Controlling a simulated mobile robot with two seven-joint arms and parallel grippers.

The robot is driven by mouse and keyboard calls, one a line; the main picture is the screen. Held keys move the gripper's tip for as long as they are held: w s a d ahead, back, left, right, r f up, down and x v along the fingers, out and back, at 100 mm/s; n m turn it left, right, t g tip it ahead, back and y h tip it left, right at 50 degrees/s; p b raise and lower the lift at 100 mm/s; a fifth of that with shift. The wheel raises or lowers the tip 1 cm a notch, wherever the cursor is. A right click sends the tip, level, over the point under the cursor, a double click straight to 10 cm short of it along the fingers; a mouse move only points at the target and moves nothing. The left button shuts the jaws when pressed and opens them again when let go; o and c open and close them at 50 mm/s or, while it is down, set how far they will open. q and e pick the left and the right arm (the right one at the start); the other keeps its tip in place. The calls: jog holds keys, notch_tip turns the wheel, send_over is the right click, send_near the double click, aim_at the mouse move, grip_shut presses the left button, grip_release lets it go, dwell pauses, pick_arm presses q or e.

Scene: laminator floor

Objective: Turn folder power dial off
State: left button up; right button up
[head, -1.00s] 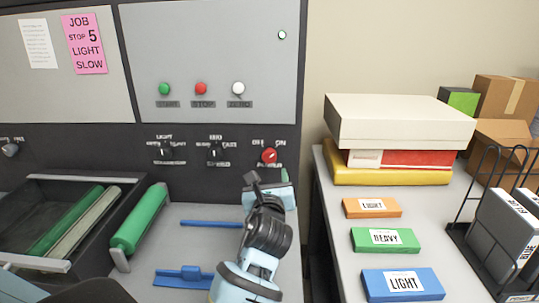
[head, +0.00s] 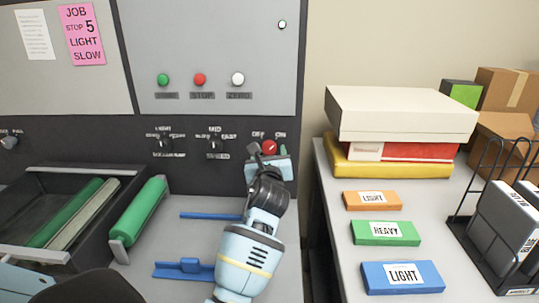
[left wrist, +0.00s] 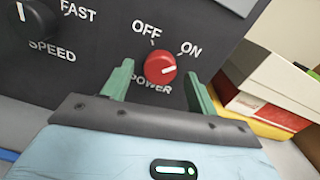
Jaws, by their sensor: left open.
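The red power dial (head: 269,147) is on the dark lower panel, under the OFF and ON labels. In the left wrist view the dial (left wrist: 160,67) sits above the POWER label, and its white mark points right, towards ON. My left gripper (head: 268,158) is open just in front of and below the dial. In the left wrist view the green fingers of my left gripper (left wrist: 160,85) stand apart on either side of the dial, with nothing between them held. I cannot tell whether they touch the panel. My right gripper is not in view.
A black speed knob (left wrist: 36,18) is left of the dial; it also shows in the head view (head: 214,143). Green (head: 163,79), red (head: 200,79) and white (head: 238,79) buttons sit above. A side table (head: 335,235) with stacked boxes (head: 400,112) stands close on the right.

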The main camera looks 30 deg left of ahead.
pick_arm(q)
jog(key=shift+w+a, duration=0.1)
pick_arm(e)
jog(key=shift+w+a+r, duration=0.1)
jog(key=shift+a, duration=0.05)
pick_arm(q)
jog(key=c, duration=1)
jog(key=shift+r+n+p, duration=0.25)
jog(key=shift+n+p, duration=0.6)
jog(key=shift+n, duration=0.55)
jog(key=n+p, duration=0.1)
jog(key=n, duration=0.2)
jog(key=shift+f+n, duration=0.1)
jog(key=shift+n, duration=1)
jog(key=n+p, duration=0.1)
jog(key=n, duration=0.1)
jog(key=shift+n, duration=0.4)
jog(key=n, duration=0.3)
jog(key=shift+h, duration=0.3)
jog(key=shift+n, duration=1.8)
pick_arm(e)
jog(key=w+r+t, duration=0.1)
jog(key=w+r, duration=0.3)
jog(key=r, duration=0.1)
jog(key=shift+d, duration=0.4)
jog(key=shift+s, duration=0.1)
